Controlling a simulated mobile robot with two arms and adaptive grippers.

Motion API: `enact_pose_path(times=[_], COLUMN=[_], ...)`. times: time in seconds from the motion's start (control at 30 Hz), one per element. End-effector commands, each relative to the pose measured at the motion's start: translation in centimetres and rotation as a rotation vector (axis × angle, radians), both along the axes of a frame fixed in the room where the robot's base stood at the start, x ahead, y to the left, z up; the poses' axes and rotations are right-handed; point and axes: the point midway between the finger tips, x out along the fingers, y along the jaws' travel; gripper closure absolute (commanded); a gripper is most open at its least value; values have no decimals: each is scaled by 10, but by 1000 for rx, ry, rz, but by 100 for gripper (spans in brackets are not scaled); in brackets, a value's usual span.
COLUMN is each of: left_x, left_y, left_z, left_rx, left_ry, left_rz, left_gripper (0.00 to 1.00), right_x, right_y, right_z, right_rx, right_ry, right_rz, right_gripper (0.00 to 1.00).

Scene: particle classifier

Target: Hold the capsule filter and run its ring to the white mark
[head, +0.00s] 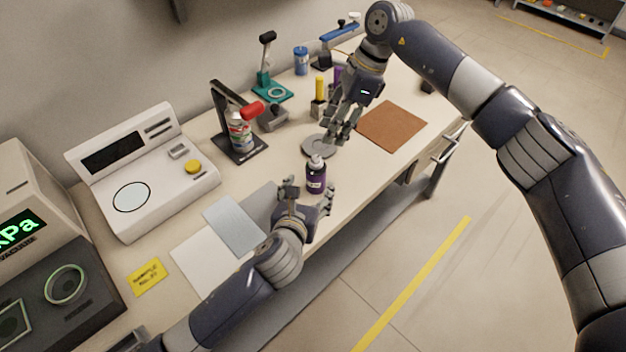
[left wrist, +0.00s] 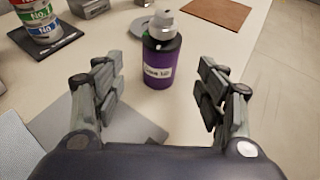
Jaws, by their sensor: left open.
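A dark purple cylinder with a pale top and a white label (head: 316,181) stands upright on the bench; it also shows in the left wrist view (left wrist: 163,62). It may be the capsule filter, but I cannot read the label surely. My left gripper (head: 311,197) is open at its near side; in the left wrist view its fingers (left wrist: 162,88) are spread apart with the cylinder beyond and between them, apart from it. My right gripper (head: 344,138) points down beside a grey disc (head: 318,146), its fingers apart and empty. I cannot make out a ring or white mark.
A black stand (head: 242,152) with a stack of coloured cans is to the left. A brown mat (head: 392,125) lies at right. A white instrument (head: 190,192), pale sheets (head: 233,228) and a yellow note (head: 147,277) lie nearer. The bench's front edge is close to my left gripper.

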Motion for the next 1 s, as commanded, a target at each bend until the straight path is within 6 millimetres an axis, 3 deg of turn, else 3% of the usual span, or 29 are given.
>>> enact_pose_path(times=[0.2, 0.43, 0.93, 1.0], left_x=[37, 65, 77, 76], left_y=[-9, -15, -17, -17], left_z=[-15, -27, -32, -32], left_rx=[-3, -4, -4, -4], left_ry=[2, 1, 0, 0], left_rz=[1, 1, -2, -2], left_gripper=[34, 34, 34, 50], right_x=[0, 0, 0, 0], right_y=[0, 0, 0, 0], right_z=[0, 0, 0, 0], right_rx=[0, 0, 0, 0], right_ry=[0, 0, 0, 0], right_rz=[0, 0, 0, 0], right_gripper=[67, 67, 67, 67])
